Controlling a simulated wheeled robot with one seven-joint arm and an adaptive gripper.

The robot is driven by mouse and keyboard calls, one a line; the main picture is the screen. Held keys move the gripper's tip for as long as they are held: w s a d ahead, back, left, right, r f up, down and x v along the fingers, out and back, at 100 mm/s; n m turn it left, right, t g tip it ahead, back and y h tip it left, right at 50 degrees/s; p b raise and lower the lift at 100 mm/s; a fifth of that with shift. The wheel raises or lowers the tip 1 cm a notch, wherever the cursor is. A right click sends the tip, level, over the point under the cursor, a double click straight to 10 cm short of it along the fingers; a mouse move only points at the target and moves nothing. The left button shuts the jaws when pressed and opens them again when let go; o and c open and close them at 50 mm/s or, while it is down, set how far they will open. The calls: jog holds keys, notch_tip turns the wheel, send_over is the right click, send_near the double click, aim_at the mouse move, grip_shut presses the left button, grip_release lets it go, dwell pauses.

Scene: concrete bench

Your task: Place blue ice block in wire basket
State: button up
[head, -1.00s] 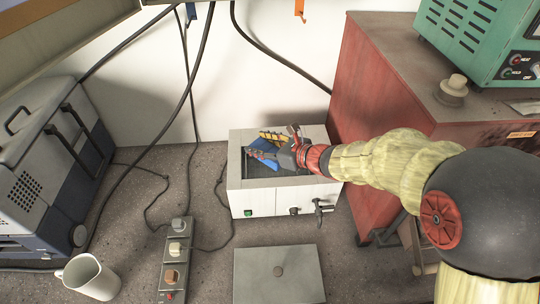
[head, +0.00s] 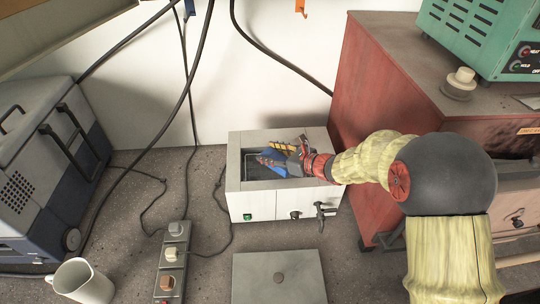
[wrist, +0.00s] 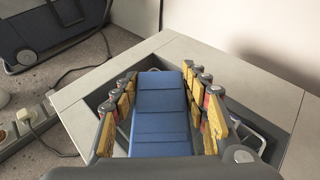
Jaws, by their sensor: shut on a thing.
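The blue ice block (wrist: 162,105) is a flat ribbed slab held between the yellow-padded fingers of my gripper (wrist: 160,82). In the head view the block (head: 272,170) is tilted and partly hidden by my gripper (head: 272,157). Both are at the opening of a white rectangular bath (head: 262,204), with the block's lower part inside it. Thin wire of the basket (head: 250,156) shows inside the opening, and a bit of it shows right of the fingers in the wrist view (wrist: 252,128). Whether the block touches the basket cannot be told.
A grey lid (head: 279,278) lies in front of the bath. A power strip (head: 172,262) and white mug (head: 84,281) are at left. A grey-blue cool box (head: 45,165) stands far left; a red cabinet (head: 385,90) is close on the right. Cables cross the bench.

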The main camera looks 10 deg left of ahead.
jog(key=shift+f+b, duration=0.35)
jog(key=shift+b, duration=0.05)
jog(key=shift+f, duration=0.2)
jog(key=o, duration=1.2)
jog(key=shift+o, duration=0.6)
jog(key=shift+r, duration=0.15)
